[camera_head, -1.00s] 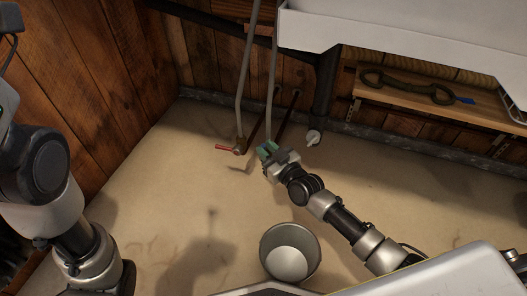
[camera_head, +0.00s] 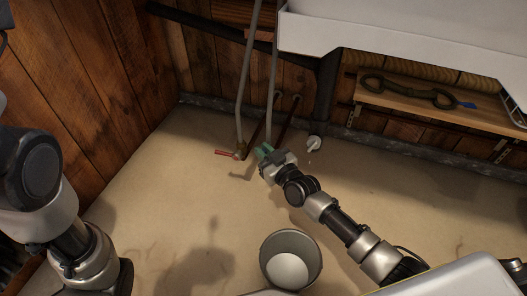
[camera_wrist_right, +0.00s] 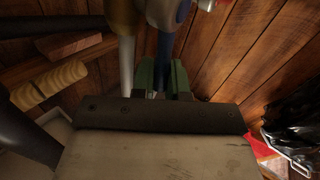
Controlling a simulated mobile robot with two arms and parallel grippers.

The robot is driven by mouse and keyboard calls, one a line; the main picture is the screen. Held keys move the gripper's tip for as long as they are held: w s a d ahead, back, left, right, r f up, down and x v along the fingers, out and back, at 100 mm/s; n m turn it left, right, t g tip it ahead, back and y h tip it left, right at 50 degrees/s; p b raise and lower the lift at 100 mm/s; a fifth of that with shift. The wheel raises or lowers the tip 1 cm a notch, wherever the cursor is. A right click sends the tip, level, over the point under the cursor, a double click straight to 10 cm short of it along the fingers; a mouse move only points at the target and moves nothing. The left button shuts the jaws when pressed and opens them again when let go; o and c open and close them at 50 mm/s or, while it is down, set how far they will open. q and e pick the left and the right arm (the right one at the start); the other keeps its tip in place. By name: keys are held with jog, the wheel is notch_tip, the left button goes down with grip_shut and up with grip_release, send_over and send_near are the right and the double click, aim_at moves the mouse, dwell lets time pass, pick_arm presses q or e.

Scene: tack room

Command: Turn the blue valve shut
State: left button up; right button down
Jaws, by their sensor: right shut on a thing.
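The blue valve's lever (camera_wrist_right: 164,68) shows in the right wrist view between the green fingers of my right gripper (camera_wrist_right: 162,78). The brass valve body (camera_wrist_right: 125,16) is just beyond the fingertips. In the head view my right gripper (camera_head: 264,151) is at the foot of the right-hand grey pipe and hides the blue lever. It is shut on the lever. I cannot tell from these views how far the lever is turned. My left arm is at the left edge of the head view, but its gripper is not visible.
A red-handled valve (camera_head: 228,154) sits on the left-hand pipe, close to my right gripper. A metal bucket (camera_head: 290,236) stands on the floor in front. A white sink (camera_head: 400,32) and a wooden shelf (camera_head: 445,105) are at the upper right. Open floor lies left.

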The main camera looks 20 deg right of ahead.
jog(key=shift+s+d+f+t+b, duration=0.15)
jog(key=shift+f+t+b, duration=0.15)
jog(key=shift+b, duration=0.3)
jog(key=shift+s+d+f+m+t+b, duration=0.15)
jog(key=shift+s+d+m+t+b, duration=0.25)
jog(key=shift+m+t+b, duration=0.65)
jog(key=shift+s+d+f+m+t+b, duration=0.15)
jog(key=shift+d+m+t+b, duration=0.45)
jog(key=shift+b, duration=0.8)
jog(key=shift+s+d+f+m+t+b, duration=0.1)
jog(key=shift+s+d+m+t+b, duration=0.25)
jog(key=shift+m+t+b, duration=0.8)
jog(key=c, duration=1.4)
grip_release()
jog(key=shift+c, duration=0.2)
jog(key=shift+r, duration=0.1)
